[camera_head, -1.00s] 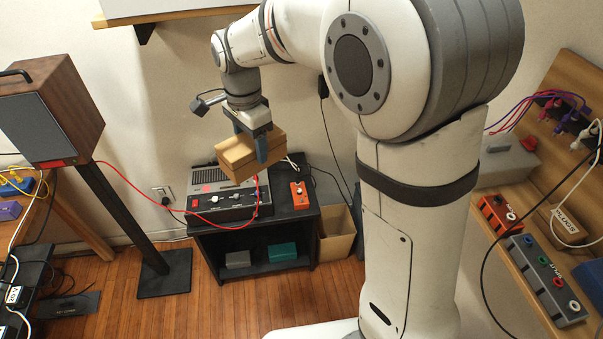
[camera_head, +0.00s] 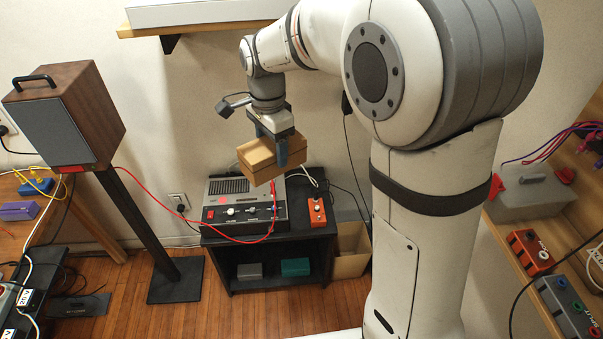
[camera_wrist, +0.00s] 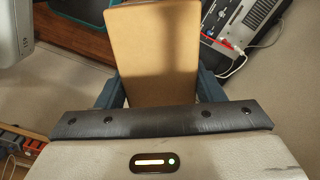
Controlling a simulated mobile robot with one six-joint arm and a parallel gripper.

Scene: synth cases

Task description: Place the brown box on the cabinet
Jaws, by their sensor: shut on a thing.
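The brown box (camera_head: 262,158) is a plain wooden-looking block with a seam around it. My gripper (camera_head: 281,150) is shut on it, with a blue finger on either side, and holds it in the air. In the wrist view the box (camera_wrist: 155,55) fills the space between the fingers. The cabinet (camera_head: 312,252) is a low black open-fronted unit against the wall. In the head view the box appears above the cabinet top; the exact height between them is hard to tell.
A grey device with knobs (camera_head: 240,210) and a red cable takes up most of the cabinet top. An orange pedal (camera_head: 316,211) stands at its right. Grey and teal boxes (camera_head: 295,267) lie inside. A speaker on a stand (camera_head: 72,115) is at left, a cardboard bin (camera_head: 350,262) at right.

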